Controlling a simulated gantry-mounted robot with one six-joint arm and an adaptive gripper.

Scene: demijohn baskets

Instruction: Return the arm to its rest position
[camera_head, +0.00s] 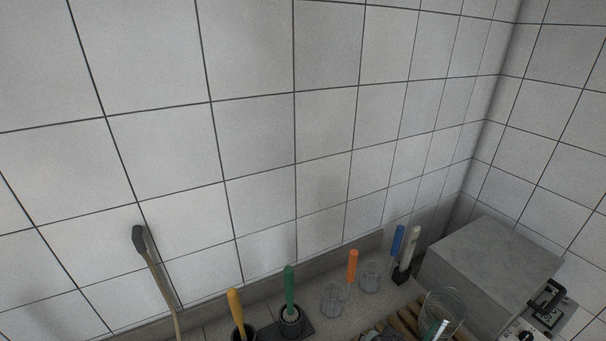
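My arm and gripper do not show clearly in the head view, so I cannot see whether the gripper is open, shut or holding anything. A dark piece (548,298) at the lower right edge, on or beside the grey box, is too unclear for me to name. No demijohn basket can be made out for certain.
A grey box (490,262) fills the right corner. Handled tools, yellow (236,309), green (289,287), orange (352,265) and blue (397,241), stand along the tiled wall. Clear vessels (334,299) stand near them. The upper area is free.

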